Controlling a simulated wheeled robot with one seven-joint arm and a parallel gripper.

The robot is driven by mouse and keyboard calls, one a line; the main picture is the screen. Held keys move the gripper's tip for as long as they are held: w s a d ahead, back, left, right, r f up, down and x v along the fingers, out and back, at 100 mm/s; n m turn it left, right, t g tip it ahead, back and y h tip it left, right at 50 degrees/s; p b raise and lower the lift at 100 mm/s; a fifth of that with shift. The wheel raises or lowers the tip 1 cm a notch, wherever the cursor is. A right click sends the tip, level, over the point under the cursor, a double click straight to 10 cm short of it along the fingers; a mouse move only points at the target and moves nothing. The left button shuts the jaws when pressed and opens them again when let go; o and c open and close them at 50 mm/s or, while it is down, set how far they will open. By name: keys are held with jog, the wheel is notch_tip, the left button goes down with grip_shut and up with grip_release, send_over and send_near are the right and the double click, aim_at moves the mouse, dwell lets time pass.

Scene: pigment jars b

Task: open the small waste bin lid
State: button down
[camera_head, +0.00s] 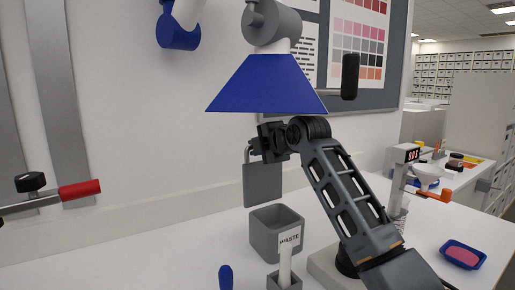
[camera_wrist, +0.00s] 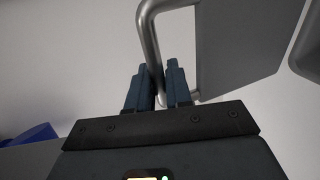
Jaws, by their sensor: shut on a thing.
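The small waste bin (camera_head: 262,238) is a grey open-topped box with a "WASTE" label, standing on the white table in the head view. Its grey lid (camera_head: 262,186) is a flat plate held on edge, roughly upright, above the back left of the bin. My gripper (camera_head: 256,148) is shut on the lid's handle at the plate's top. In the wrist view, the bent metal handle (camera_wrist: 151,35) passes between my fingers (camera_wrist: 160,88), and the lid plate (camera_wrist: 240,45) extends to the right. Whether the lid's lower edge touches the bin rim is unclear.
A blue cone-shaped shade (camera_head: 267,85) hangs just above my gripper. A small grey holder (camera_head: 284,281) with a white stick stands before the bin. A red-tipped clamp bar (camera_head: 80,189) is at left. A scale (camera_head: 404,155) and blue dish (camera_head: 463,254) are at right.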

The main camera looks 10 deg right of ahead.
jog(key=shift+r, duration=0.1)
jog(key=c, duration=1.2)
grip_release()
jog(key=shift+c, duration=0.2)
jog(key=shift+s, duration=0.1)
jog(key=shift+s+d, duration=0.15)
jog(key=shift+s, duration=0.1)
jog(key=s+d+b, duration=0.2)
jog(key=s+d, duration=0.2)
jog(key=s, duration=0.9)
jog(key=shift+s+r+b, duration=0.2)
jog(key=shift+r+b, duration=0.2)
jog(key=shift+r, duration=0.05)
jog(key=shift+d, duration=0.15)
